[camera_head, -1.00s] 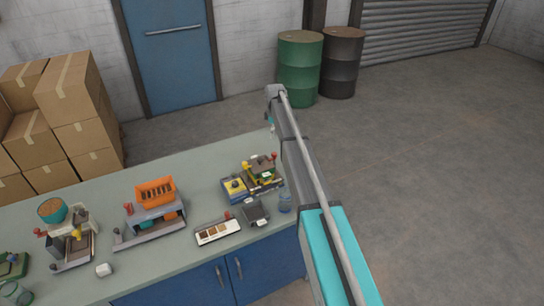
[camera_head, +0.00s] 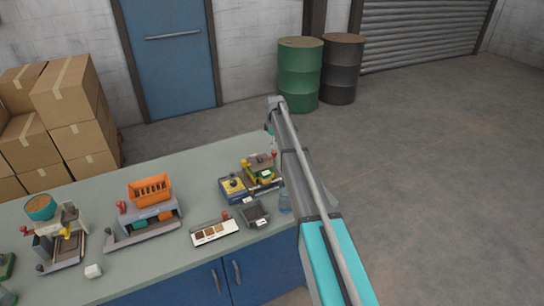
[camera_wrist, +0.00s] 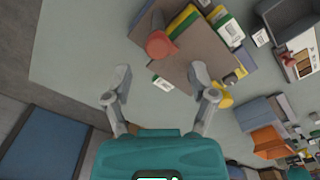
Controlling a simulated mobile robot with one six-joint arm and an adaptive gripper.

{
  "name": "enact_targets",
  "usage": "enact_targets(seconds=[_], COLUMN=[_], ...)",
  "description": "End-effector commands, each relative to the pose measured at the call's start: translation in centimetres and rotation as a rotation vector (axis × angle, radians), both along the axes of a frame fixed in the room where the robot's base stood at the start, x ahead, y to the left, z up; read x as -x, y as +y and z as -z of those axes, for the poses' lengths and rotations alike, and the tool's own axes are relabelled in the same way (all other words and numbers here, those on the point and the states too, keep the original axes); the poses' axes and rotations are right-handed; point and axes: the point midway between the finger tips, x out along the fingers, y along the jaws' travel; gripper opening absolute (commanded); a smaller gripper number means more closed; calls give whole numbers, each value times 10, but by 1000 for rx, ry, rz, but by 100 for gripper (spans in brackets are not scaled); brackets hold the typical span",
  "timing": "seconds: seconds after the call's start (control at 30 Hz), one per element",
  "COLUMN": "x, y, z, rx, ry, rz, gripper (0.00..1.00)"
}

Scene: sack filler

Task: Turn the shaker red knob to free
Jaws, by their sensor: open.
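An orange slotted basket (camera_head: 150,190) sits on a grey frame (camera_head: 146,228) on the bench, and this looks like the shaker. A red knob (camera_head: 121,206) stands at its left side; its setting is too small to read. The orange basket (camera_wrist: 267,140) also shows at the lower right in the wrist view. My gripper (camera_wrist: 160,72) is open and empty, its two fingers spread above the bench's far end. A larger red knob (camera_wrist: 160,45) on a brown, yellow and green device (camera_wrist: 190,55) lies just beyond the fingertips, apart from them.
The bench (camera_head: 200,165) also holds a yellow-and-blue box (camera_head: 232,188), a white sample tray (camera_head: 214,232), a dark tray (camera_head: 254,213) and a hopper device (camera_head: 62,246). Cardboard boxes (camera_head: 62,95) stand behind at left. The floor at right is open.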

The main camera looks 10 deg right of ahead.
Motion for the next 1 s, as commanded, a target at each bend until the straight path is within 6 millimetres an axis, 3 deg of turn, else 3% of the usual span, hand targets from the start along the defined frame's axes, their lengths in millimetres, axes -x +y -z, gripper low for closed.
enact_targets(seconds=[0.5, 1.0], x=[0, 0], y=[0, 0], z=[40, 45], rx=[0, 0], ry=[0, 0], rz=[0, 0], gripper=[74, 74])
